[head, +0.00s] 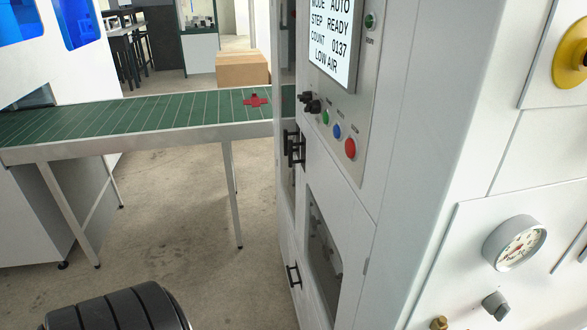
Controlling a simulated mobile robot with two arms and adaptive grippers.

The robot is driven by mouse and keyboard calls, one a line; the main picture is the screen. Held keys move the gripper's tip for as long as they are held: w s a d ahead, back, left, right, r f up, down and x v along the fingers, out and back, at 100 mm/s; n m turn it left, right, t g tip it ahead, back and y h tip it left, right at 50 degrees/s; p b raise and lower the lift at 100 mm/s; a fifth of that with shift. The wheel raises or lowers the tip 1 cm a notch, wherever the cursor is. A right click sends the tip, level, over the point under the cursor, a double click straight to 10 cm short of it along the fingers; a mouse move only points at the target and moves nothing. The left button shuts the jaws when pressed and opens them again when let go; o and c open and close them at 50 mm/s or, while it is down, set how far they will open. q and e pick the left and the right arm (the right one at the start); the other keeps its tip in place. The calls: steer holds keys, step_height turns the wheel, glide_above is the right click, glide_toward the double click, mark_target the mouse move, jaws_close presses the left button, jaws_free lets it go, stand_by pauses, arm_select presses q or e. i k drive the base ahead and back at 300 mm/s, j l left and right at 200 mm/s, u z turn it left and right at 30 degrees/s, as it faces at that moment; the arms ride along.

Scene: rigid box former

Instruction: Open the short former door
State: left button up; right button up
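The former is the tall white machine at the centre and right. Its side facing me has a lower door with a dark window (323,262), which looks closed. A black handle (293,274) sits at the left of this door. Another black handle (293,148) sits higher, near the machine's edge, beside a narrow glazed panel seen at a steep angle. I cannot tell for certain which door is the short one. Neither of my grippers shows in the head view. A black ribbed part, probably mine, shows at the bottom left.
A control panel with a screen (335,40) reading "LOW AIR" and a red button (350,148) is above the door. A pressure gauge (515,243) is at right. A green conveyor (130,118) meets the machine at left, a cardboard box (242,70) behind. Floor below is clear.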

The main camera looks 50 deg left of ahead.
mark_target(352, 229)
steer(key=u, duration=1.3)
